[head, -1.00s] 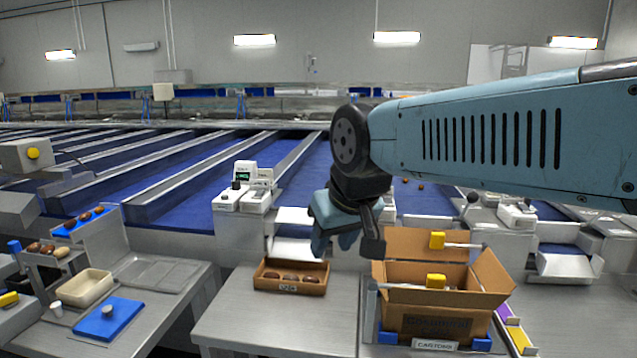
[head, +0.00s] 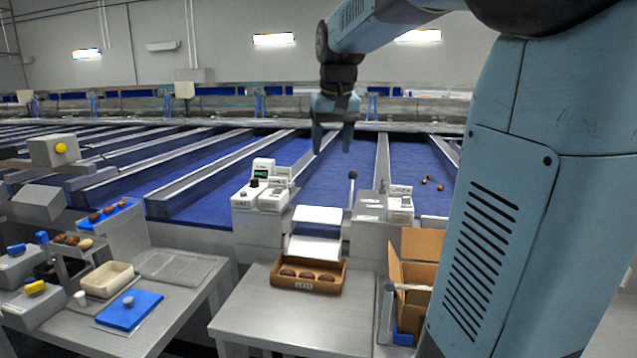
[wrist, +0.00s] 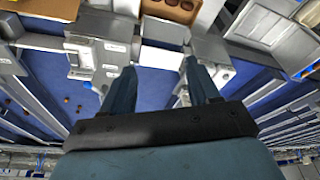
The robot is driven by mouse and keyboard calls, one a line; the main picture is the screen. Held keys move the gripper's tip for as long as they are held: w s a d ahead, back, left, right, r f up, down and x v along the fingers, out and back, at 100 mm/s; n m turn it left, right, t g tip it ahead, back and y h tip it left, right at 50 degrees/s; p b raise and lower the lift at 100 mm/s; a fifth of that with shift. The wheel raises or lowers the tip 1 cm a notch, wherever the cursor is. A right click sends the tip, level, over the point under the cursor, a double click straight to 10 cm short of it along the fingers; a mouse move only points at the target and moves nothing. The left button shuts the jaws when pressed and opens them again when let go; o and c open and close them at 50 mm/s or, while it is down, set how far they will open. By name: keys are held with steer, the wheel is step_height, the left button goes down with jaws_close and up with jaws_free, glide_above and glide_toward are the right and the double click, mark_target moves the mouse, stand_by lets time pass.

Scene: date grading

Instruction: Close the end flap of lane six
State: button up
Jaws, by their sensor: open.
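My gripper (head: 333,145) is open and empty, pointing down above the blue belt of the middle lane (head: 330,185). In the wrist view its two fingers (wrist: 160,82) stand apart over the lane end. At that lane's end a white flap-like plate (head: 318,214) sits above a second white plate (head: 313,247). In the wrist view a pale plate (wrist: 160,58) shows between the fingers. A lever with a dark knob (head: 352,176) stands upright at the plate's right. The gripper is apart from plate and lever. I cannot read a lane number.
A tray of dates (head: 308,289) sits on the steel table (head: 262,325) below the lane end. White control units (head: 262,187) stand left, another unit (head: 400,203) right. An open carton (head: 420,245) is at the right, partly hidden by my arm.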

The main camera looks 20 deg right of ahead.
steer(key=w+d+m+g, duration=0.1)
steer(key=w+d, duration=0.3)
steer(key=w, duration=0.3)
steer(key=w+d+g, duration=0.1)
steer(key=w+d, duration=0.3)
steer(key=w, duration=0.2)
steer(key=m+y, duration=0.1)
steer(key=y, duration=0.1)
glide_toward(352, 181)
steer(key=shift+g, duration=0.4)
steer(key=w+f, duration=0.1)
steer(key=f, duration=0.6)
steer(key=w+f, duration=0.1)
steer(key=f, duration=0.2)
steer(key=shift+w+a+f, duration=0.2)
steer(key=shift+w+f, duration=0.1)
steer(key=shift+w, duration=0.05)
jaws_close()
